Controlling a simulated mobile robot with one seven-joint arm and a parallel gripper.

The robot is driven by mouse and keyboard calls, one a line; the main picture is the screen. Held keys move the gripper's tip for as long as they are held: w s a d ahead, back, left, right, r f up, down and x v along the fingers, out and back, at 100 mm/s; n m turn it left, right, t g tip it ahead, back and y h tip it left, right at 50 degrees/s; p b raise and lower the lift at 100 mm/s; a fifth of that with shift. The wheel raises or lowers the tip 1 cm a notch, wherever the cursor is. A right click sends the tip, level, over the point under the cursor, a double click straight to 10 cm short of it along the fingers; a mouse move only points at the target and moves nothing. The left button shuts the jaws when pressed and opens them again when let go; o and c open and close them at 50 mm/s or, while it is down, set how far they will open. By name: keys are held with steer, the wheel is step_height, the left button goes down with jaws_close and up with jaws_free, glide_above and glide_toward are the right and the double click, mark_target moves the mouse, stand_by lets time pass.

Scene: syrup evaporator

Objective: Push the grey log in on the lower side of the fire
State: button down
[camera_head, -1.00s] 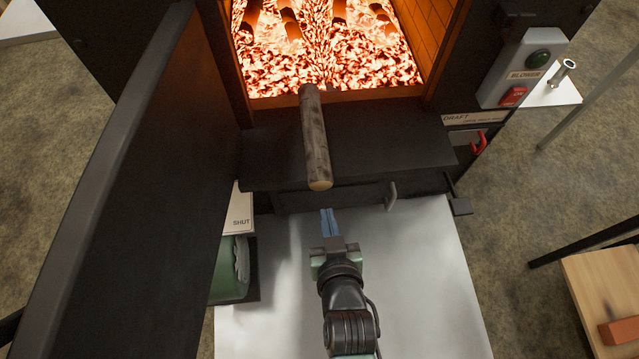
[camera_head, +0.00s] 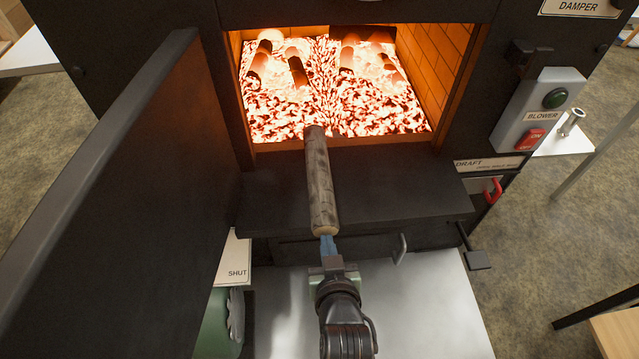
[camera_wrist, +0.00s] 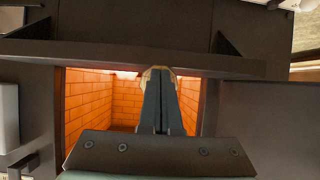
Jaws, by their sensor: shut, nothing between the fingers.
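The grey log (camera_head: 320,185) lies lengthwise on the dark shelf before the firebox mouth. Its far end reaches over the sill to the edge of the embers; its pale near end sticks out toward me. The fire (camera_head: 330,90) is a glowing bed with several charred logs toward the back, on the left and right. My gripper (camera_head: 327,243) is shut and empty, its tips at the log's near end; whether they touch I cannot tell. In the wrist view the shut fingers (camera_wrist: 160,100) cover most of the log's round end (camera_wrist: 158,71).
The open firebox door (camera_head: 120,190) stands at the left. The dark shelf (camera_head: 410,190) is clear right of the log. A blower box (camera_head: 540,110) and red draft handle (camera_head: 493,190) are at the right. A green round thing (camera_head: 215,325) sits lower left.

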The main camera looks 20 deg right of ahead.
mark_target(319, 179)
steer(key=w, duration=0.2)
steer(key=w+d, duration=0.1)
steer(key=w, duration=0.1)
steer(key=shift+w+d+r+b, duration=0.1)
steer(key=shift+w+d+b, duration=0.05)
steer(key=shift+b, duration=0.25)
steer(key=shift+w+d+b, duration=0.5)
steer(key=shift+w+b, duration=0.2)
steer(key=shift+w, duration=1.15)
steer(key=shift+w+d+b, duration=0.55)
steer(key=shift+w+b, duration=0.1)
steer(key=shift+w, duration=1.2)
steer(key=shift+w+d+b, duration=0.5)
steer(key=shift+w+b, duration=0.2)
steer(key=shift+w, duration=1.15)
steer(key=p+v, duration=0.3)
steer(key=v, duration=0.1)
steer(key=f+p+v, duration=0.1)
steer(key=p+v, duration=0.3)
steer(key=s+p+v, duration=0.1)
steer(key=p+v, duration=0.3)
steer(key=shift+a+f, duration=0.15)
steer(key=shift+f, duration=0.1)
steer(key=shift+s, duration=0.3)
steer(key=shift+f, duration=0.1)
steer(key=shift+w, duration=0.1)
